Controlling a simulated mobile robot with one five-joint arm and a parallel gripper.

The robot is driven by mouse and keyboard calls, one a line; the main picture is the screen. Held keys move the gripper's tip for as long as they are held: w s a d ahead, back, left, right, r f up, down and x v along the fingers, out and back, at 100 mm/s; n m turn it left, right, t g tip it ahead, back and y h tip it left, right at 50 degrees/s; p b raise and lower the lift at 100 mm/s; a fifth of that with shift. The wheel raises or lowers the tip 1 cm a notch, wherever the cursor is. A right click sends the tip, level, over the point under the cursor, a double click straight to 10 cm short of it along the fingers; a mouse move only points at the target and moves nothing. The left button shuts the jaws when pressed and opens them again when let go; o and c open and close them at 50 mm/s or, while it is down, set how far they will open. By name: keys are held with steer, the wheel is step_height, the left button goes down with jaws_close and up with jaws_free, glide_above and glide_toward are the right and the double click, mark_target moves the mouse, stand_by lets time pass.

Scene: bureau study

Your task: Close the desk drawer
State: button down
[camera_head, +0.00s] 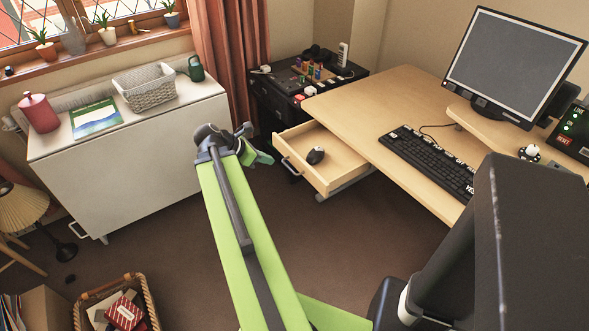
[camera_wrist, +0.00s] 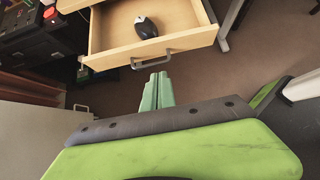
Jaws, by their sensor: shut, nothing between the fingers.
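The desk drawer (camera_head: 325,166) is pulled open from under the wooden desk (camera_head: 377,108), with a dark computer mouse (camera_head: 316,155) inside it. In the wrist view the drawer (camera_wrist: 108,32) shows at the top, with the mouse (camera_wrist: 146,27) in it and a grey handle (camera_wrist: 150,62) on its front. My gripper (camera_head: 268,158) is just left of the drawer front in the head view. In the wrist view my gripper (camera_wrist: 158,78) is shut and empty, its tips close below the handle. I cannot tell whether they touch it.
A black cabinet (camera_head: 262,112) with small items on top stands behind the drawer. A white cabinet (camera_head: 130,160) is at the left. A wicker basket (camera_head: 150,296) stands on the floor at the lower left. Brown floor lies clear in front of the drawer.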

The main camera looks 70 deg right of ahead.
mark_target(301, 164)
steer(key=b+x, duration=0.2)
steer(key=x, duration=0.2)
steer(key=d+r+b+x, duration=0.1)
steer(key=b+x, duration=0.1)
steer(key=x, duration=0.2)
steer(key=s+r+b+x, duration=0.1)
steer(key=b+x, duration=0.2)
steer(key=x, duration=0.1)
steer(key=shift+s+d+f, duration=0.15)
steer(key=shift+d+f, duration=0.15)
steer(key=shift+d, duration=0.25)
